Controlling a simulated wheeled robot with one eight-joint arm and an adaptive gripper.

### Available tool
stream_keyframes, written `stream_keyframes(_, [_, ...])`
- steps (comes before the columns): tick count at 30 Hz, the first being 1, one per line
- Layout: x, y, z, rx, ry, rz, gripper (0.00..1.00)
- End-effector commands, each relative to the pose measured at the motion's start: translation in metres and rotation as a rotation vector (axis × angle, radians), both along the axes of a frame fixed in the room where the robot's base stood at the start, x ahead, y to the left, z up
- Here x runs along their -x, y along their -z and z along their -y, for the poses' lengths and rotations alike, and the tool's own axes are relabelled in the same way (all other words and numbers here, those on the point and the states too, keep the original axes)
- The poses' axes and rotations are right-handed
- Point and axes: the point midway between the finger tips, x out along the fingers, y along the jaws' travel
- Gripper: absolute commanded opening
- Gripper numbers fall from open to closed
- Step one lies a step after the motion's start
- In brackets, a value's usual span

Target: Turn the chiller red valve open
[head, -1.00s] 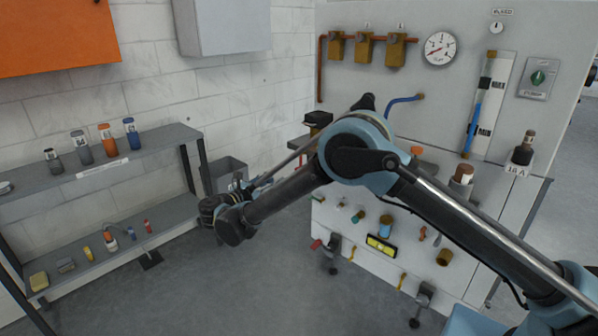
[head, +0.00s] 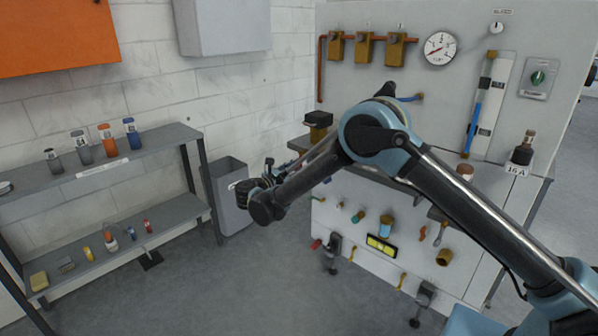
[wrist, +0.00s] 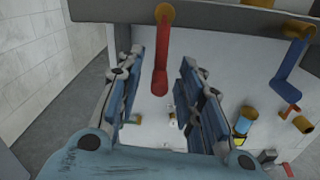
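A red valve lever (wrist: 161,65) hangs from a brass fitting (wrist: 165,14) in the wrist view, below a grey ledge. My gripper (wrist: 162,85) is open, with one blue-padded finger on each side of the lever in the picture. I cannot tell how deep the lever sits between the fingers, and no contact is visible. A blue lever (wrist: 288,70) on another brass fitting is to the right. In the head view my gripper (head: 268,172) is left of the white panel (head: 470,60), and I cannot make out this red lever there.
A grey bin (head: 229,205) stands behind my gripper. A grey rack (head: 100,165) with bottles is at left. The panel's ledge (head: 378,172) and lower brass fittings (head: 444,257) are to the right. The floor (head: 240,285) below is open.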

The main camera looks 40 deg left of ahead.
Motion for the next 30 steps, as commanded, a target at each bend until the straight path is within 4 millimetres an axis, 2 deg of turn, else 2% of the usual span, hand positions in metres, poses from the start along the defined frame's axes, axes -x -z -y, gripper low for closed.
stream_keyframes(6, [0.0, 0.0, -0.0001, 0.0, 0.0, 0.0, 0.34])
stream_keyframes(10, [0.0001, 0.0, -0.0001, 0.0, 0.0, 0.0, 0.04])
stream_keyframes(11, [0.0001, -0.0001, -0.0002, 0.0, 0.0, 0.0, 0.0])
stream_keyframes(30, [0.0005, 0.0004, -0.0016, -0.04, 0.002, 0.003, 0.0])
